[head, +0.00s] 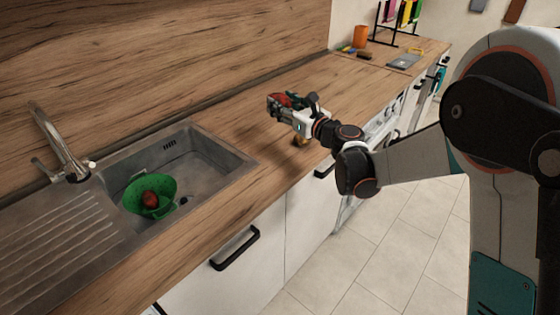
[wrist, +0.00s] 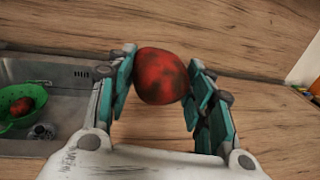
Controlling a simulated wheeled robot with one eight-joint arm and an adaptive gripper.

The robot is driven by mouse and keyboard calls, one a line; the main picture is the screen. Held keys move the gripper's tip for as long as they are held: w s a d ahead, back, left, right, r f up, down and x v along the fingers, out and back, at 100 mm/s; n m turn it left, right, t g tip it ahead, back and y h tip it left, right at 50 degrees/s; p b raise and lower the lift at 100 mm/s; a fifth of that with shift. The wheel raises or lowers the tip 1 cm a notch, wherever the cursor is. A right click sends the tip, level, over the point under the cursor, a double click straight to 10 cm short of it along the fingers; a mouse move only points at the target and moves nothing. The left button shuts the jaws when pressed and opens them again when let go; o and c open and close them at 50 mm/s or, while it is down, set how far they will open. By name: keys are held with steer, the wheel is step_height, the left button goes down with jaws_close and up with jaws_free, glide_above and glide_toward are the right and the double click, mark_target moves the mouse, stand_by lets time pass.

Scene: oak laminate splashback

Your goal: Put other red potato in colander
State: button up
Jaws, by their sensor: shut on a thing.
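My gripper (head: 281,101) is shut on a red potato (wrist: 161,76), which sits between the two teal fingers in the wrist view. In the head view the gripper is raised above the wooden counter, to the right of the sink, and it mostly hides the held potato. The green colander (head: 163,187) stands in the sink basin with another red potato (head: 149,199) inside it. In the wrist view the colander (wrist: 22,92) and its potato (wrist: 21,106) are at the left edge, apart from my gripper.
The steel sink (head: 218,163) has a ribbed drainer and a faucet (head: 62,150) at its left. A small yellowish-brown thing (head: 300,141) lies on the counter below my gripper. An orange cup (head: 360,37) and a rack stand far back. The counter (head: 345,80) between is mostly clear.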

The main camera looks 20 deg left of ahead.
mark_target(284, 163)
step_height(284, 163, down, 20)
steer(key=b, duration=0.7)
steer(key=shift+r, duration=0.2)
steer(key=shift+f, duration=0.2)
steer(key=o, duration=1.2)
steer(key=shift+c, duration=0.2)
steer(key=shift+d, duration=0.15)
steer(key=v, duration=1.3)
steer(key=shift+s+d, duration=0.25)
steer(key=shift+s, duration=0.05)
